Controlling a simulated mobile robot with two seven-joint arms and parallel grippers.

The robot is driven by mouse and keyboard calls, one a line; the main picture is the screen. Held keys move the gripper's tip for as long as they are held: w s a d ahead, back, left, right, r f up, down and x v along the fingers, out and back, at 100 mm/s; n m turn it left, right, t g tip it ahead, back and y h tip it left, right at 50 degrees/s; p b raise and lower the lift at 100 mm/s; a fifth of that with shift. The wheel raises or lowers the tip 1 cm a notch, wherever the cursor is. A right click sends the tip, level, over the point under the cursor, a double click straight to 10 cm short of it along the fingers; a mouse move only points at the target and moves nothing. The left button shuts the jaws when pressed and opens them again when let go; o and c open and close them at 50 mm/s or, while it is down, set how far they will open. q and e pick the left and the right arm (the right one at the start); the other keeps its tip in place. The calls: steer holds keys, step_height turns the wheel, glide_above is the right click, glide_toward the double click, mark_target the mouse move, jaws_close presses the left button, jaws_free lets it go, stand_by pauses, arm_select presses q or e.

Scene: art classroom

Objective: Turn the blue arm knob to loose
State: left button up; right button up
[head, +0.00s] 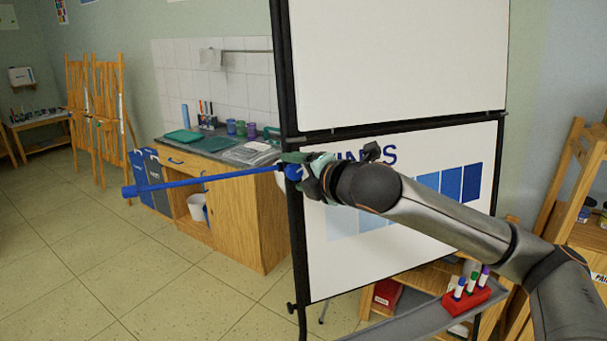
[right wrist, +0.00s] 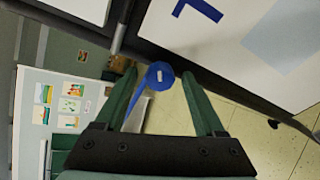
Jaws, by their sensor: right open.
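The blue arm knob (head: 292,172) is at the left edge of the whiteboard stand, mostly hidden by my right gripper. A long thin blue arm (head: 215,179) runs left from it to a thicker blue end (head: 129,191). In the right wrist view the knob (right wrist: 160,76) is a round blue disc with a short white mark, and the blue arm (right wrist: 137,112) slants down-left from it. My right gripper (head: 302,168) is open, its green fingers on either side of the knob in the right wrist view (right wrist: 165,80). I cannot tell whether they touch it. My left gripper is not in view.
The black stand frame (head: 283,80) and its two white boards (head: 400,55) are close to my right arm. A tray (head: 430,320) below holds a red marker block (head: 473,297). A wooden sink cabinet (head: 245,215) stands behind the blue arm. Floor (head: 120,260) at left is clear.

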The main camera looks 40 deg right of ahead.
arm_select(q)
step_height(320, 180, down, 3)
steer(key=b, duration=0.3)
arm_select(e)
steer(key=v, duration=1.2)
steer(key=shift+s, duration=0.25)
steer(key=shift+w, duration=0.1)
